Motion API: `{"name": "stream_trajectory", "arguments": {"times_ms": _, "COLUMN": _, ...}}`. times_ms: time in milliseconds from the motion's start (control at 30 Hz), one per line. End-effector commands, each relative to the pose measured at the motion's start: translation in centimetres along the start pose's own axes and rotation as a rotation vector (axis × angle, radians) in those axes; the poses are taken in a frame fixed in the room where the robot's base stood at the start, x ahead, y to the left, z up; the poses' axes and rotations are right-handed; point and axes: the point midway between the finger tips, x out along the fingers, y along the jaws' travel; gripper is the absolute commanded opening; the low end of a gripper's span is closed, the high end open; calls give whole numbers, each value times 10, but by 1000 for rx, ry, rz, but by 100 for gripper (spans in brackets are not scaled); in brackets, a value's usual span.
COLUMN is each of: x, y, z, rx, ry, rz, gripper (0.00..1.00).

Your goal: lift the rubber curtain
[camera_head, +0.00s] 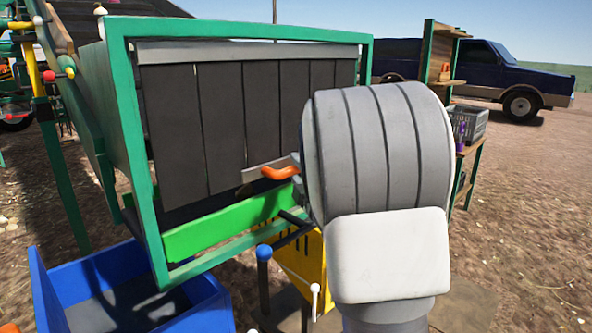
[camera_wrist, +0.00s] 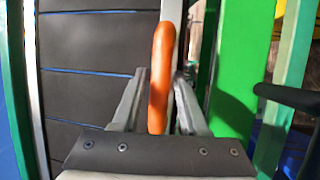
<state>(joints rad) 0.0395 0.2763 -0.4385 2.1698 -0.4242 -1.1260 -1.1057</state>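The rubber curtain (camera_head: 218,120), made of dark overlapping strips, hangs in a green frame (camera_head: 131,143) in the head view. Its strips also show in the wrist view (camera_wrist: 88,97). A light grey bar (camera_head: 258,172) lies along its lower edge, and an orange handle (camera_head: 281,173) sticks out from it. In the wrist view the handle (camera_wrist: 161,75) stands between the two fingers of my gripper (camera_wrist: 161,88), which lie close on both sides. I cannot tell whether they press on it. My arm hides the curtain's lower right part.
A bright green panel (camera_head: 225,225) runs just below the curtain. A blue bin (camera_head: 205,314) stands below left and a yellow box (camera_head: 306,258) below right. Blue- and white-tipped levers (camera_head: 264,252) stand in front. A parked truck and a wooden shelf are at the back right.

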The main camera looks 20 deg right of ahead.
Motion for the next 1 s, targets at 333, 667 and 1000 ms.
{"name": "stream_trajectory", "arguments": {"times_ms": 333, "x": 0, "y": 0, "z": 0, "rx": 0, "ry": 0, "rz": 1, "gripper": 0}}
{"name": "stream_trajectory", "arguments": {"times_ms": 667, "x": 0, "y": 0, "z": 0, "rx": 0, "ry": 0, "rz": 1, "gripper": 0}}
{"name": "stream_trajectory", "arguments": {"times_ms": 1000, "x": 0, "y": 1, "z": 0, "rx": 0, "ry": 0, "rz": 1, "gripper": 0}}
